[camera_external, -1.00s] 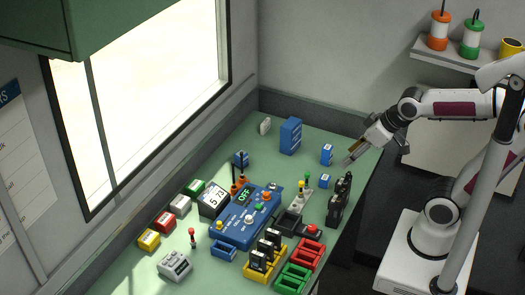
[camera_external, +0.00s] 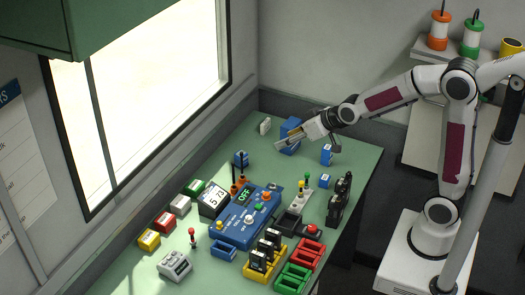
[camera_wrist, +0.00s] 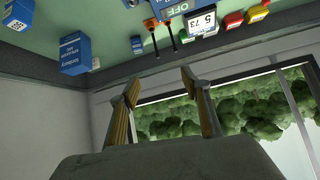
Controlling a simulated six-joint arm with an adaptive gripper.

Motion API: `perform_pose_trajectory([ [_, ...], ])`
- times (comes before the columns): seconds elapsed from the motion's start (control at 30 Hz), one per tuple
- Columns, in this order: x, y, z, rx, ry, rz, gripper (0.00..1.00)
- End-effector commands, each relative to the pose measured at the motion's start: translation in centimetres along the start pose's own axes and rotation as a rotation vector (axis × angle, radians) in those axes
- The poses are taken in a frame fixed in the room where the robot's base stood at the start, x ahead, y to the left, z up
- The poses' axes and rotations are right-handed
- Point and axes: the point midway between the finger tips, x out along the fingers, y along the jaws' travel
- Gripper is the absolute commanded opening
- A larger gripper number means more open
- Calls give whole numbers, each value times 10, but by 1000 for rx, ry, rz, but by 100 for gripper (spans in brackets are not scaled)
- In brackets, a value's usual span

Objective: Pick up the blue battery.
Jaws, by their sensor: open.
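Two small blue blocks with white labels, which look like batteries, stand on the right of the green bench in the external view: a taller one (camera_external: 326,155) and a shorter one (camera_external: 324,181) in front of it. I cannot tell which is meant. A labelled blue block (camera_wrist: 18,16) also shows at the upper left of the wrist view. My gripper (camera_external: 281,143) is open and empty, left of both blocks and in front of the tall blue box. Its fingers (camera_wrist: 160,86) are spread in the wrist view with nothing between them.
A tall blue box (camera_external: 291,122) with white lettering, also in the wrist view (camera_wrist: 74,54), stands near the back wall, partly hidden by my gripper. The blue console (camera_external: 232,232) fills the middle. Yellow (camera_external: 250,272), red and green racks stand in front.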

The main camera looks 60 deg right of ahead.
Motion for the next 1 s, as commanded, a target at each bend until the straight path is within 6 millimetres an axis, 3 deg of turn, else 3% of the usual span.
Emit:
perform_pose_trajectory([
  [0.5,104,26,-18,43,129,51,47],
  [1.0,190,59,-9,67,251,114,47],
])
